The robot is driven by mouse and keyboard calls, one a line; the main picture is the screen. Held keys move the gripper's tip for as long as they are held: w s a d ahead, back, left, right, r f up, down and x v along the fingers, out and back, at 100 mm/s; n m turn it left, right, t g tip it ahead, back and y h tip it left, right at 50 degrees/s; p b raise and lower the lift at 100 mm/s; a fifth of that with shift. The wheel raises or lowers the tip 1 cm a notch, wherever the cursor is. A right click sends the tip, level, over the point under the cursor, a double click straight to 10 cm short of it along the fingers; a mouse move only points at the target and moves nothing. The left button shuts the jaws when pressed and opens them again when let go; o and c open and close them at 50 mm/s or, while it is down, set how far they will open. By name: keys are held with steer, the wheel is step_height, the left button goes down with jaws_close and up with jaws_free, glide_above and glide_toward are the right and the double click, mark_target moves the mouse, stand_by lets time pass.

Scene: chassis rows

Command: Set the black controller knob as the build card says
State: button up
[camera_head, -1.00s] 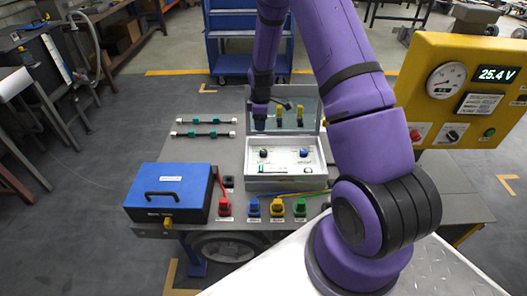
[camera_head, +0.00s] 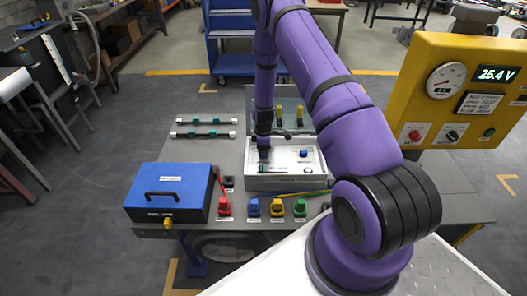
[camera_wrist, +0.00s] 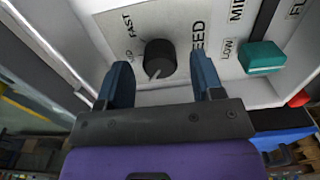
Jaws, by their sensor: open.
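The black controller knob (camera_wrist: 158,57) stands on a white panel in the wrist view, under printed words that include FAST and SPEED. A pale pointer line on it aims down and slightly left in that view. My gripper (camera_wrist: 163,80) is open, with one blue finger on each side of the knob and a gap to each; I cannot tell how deep the fingers reach. In the head view my gripper (camera_head: 264,155) is over the left part of the grey controller box (camera_head: 284,183) and hides the knob. The build card cannot be made out.
A blue knob (camera_head: 303,153) is on the same panel, and a teal piece (camera_wrist: 262,58) shows beside LOW. The open lid (camera_head: 296,117) stands behind. A blue battery box (camera_head: 168,190) and coloured connectors (camera_head: 277,207) lie around. A yellow meter panel (camera_head: 460,90) is at right.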

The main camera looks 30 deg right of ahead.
steer(key=shift+f, duration=0.65)
steer(key=c, duration=0.9)
